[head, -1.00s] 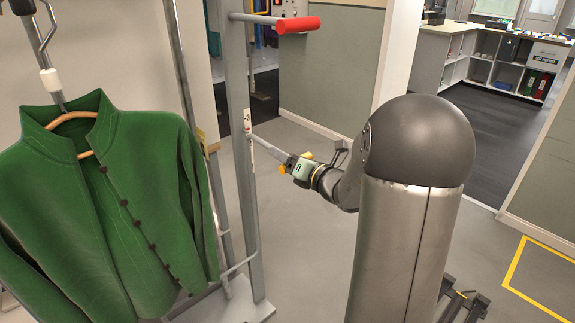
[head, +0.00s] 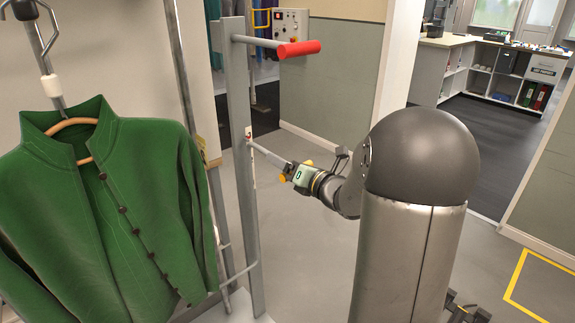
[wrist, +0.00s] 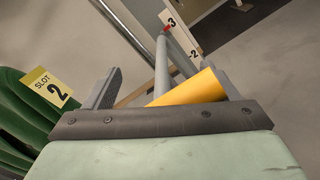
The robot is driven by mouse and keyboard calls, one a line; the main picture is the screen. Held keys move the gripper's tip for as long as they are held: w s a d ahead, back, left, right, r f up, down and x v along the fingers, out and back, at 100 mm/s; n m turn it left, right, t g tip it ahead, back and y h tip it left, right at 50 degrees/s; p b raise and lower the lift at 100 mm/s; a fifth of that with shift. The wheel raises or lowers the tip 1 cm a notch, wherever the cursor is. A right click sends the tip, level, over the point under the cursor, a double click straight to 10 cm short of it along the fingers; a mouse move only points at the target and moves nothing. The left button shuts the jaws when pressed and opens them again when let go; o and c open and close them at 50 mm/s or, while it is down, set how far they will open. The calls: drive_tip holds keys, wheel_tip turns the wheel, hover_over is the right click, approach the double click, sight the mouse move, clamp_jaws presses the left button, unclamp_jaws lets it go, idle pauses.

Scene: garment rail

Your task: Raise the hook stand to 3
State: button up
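The hook stand's grey post (head: 240,170) stands upright in the head view, with a white scale strip on it. In the wrist view the strip reads 3 (wrist: 172,22) and 2 (wrist: 194,54). A grey rod (head: 268,154) runs from the post to a yellow handle (wrist: 195,88). A small red mark (wrist: 166,29) shows at the rod's far end, close to the 3; exact alignment is hard to tell. My gripper (head: 294,168) is at the handle, its fingers wide apart with the handle between them. A gap shows beside the left finger. A green jacket (head: 135,200) hangs at left.
A red-ended bar (head: 300,49) sticks out of the stand above my gripper. A yellow SLOT 2 tag (wrist: 48,88) shows beside green cloth in the wrist view. A control box (head: 291,20) is on the far wall. The floor right of the stand is open.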

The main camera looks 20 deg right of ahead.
drive_tip(key=shift+d+r, duration=0.2)
drive_tip(key=shift+r, duration=0.05)
drive_tip(key=shift+s+d, duration=0.2)
drive_tip(key=shift+s, duration=0.2)
drive_tip(key=b+v, duration=0.1)
drive_tip(key=v, duration=1.5)
drive_tip(key=shift+s+a+f, duration=0.15)
drive_tip(key=shift+s+f, duration=0.1)
drive_tip(key=shift+s, duration=0.05)
